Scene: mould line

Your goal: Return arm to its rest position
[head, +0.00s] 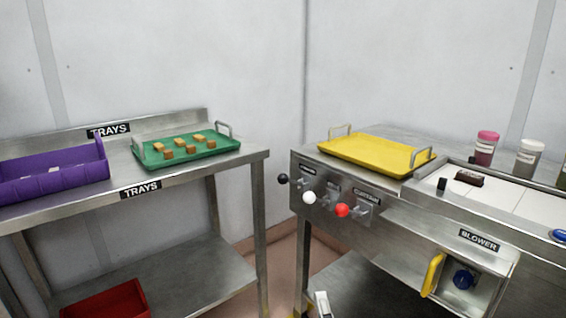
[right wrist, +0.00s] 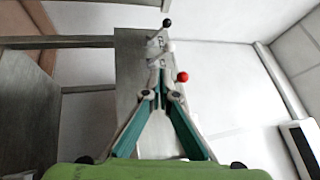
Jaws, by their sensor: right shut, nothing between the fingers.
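My right gripper (right wrist: 158,82) shows in the right wrist view with its teal-lined fingers converging to a closed tip and nothing between them. In the head view only a small pale part of the right gripper (head: 322,303) shows at the bottom edge, below the steel machine front. In the right wrist view the tip overlaps the panel with the knobbed levers in the picture; I cannot tell the gap. My left gripper is not in view.
The machine (head: 420,215) carries levers with black (head: 283,179), white (head: 309,197) and red (head: 342,210) knobs. A yellow tray (head: 375,154) lies on it. The left table holds a green tray (head: 215,151) with several brown blocks and a purple bin (head: 55,184).

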